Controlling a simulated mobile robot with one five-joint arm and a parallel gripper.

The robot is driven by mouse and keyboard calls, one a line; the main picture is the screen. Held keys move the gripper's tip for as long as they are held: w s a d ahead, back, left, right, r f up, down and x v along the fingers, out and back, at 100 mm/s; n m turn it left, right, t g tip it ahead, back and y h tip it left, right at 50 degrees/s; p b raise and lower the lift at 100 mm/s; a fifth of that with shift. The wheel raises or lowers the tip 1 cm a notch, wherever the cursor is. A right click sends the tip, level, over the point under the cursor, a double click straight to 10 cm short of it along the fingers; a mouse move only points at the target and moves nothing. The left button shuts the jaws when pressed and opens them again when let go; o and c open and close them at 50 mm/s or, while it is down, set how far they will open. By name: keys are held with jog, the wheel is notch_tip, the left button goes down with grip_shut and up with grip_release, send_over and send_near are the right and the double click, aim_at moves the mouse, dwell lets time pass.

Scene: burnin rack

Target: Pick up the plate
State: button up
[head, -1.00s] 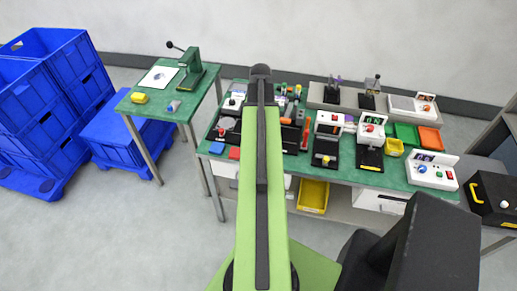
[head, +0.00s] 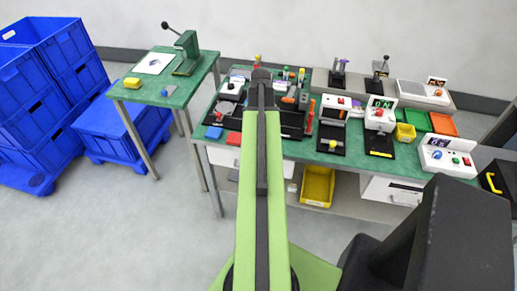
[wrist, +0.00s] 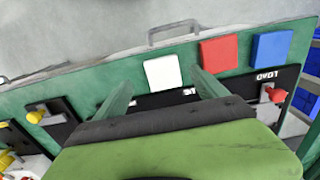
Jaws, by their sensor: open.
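Three flat square plates lie in a row near the bench edge in the wrist view: a white plate (wrist: 163,72), a red plate (wrist: 219,54) and a blue plate (wrist: 271,48). The task does not say which one is meant. My gripper (wrist: 161,91) is open and empty, its green fingers on either side of the white plate's near end; whether they touch it I cannot tell. In the head view the blue plate (head: 214,132) and red plate (head: 234,138) show left of my arm. The white plate and my fingertips are hidden there.
The green bench (head: 300,150) is crowded with test fixtures behind the plates. A display box (head: 447,157) stands at its right. A yellow bin (head: 318,187) sits below. A side table with a hand press (head: 187,52) and blue crates (head: 60,60) are at left.

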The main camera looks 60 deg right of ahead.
notch_tip(320, 180, down, 5)
jog(key=b, duration=0.5)
jog(key=shift+a+f, duration=0.15)
jog(key=shift+f, duration=0.05)
jog(key=shift+r, duration=0.2)
jog(key=c, duration=1.4)
